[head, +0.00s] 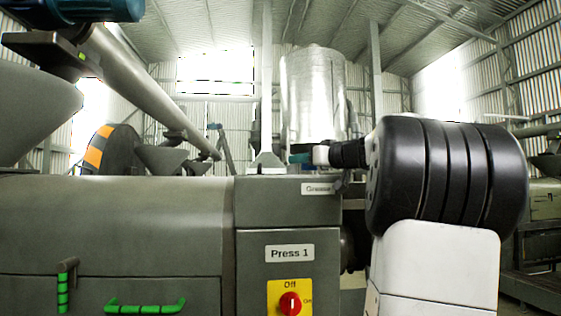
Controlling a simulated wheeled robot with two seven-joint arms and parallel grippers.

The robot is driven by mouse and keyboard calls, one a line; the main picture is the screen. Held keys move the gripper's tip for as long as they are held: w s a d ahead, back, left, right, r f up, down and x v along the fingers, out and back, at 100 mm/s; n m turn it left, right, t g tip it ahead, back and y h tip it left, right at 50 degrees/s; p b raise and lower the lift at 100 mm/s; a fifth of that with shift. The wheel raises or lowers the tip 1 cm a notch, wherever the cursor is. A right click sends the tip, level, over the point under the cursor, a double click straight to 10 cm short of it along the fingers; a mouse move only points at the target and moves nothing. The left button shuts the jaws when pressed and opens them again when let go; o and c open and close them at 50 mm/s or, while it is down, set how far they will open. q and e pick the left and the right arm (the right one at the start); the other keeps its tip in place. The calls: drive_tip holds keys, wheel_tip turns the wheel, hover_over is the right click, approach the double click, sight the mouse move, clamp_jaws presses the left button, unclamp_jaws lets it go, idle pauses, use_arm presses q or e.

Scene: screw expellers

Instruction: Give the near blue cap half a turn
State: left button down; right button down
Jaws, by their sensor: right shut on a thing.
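My right arm comes in from the right, and its gripper (318,155) points left just above the top edge of Press 1, over the "Grease" label. The gripper is small in view and seen from the side. A small blue-teal cap (299,158) shows at its fingertips, partly hidden by them; the gripper is shut on it. How far the cap is turned cannot be seen. My left gripper is not in view.
The grey Press 1 (130,215) fills the lower left, with a red switch (290,303) on a yellow plate and green handles (145,306). A shiny metal cylinder (315,95) stands behind the gripper. A sloping tube (150,90) crosses the upper left.

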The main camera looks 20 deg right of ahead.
idle(0.3)
drive_tip(key=c, duration=0.8)
unclamp_jaws()
drive_tip(key=shift+v, duration=3.95)
drive_tip(key=shift+a, duration=0.1)
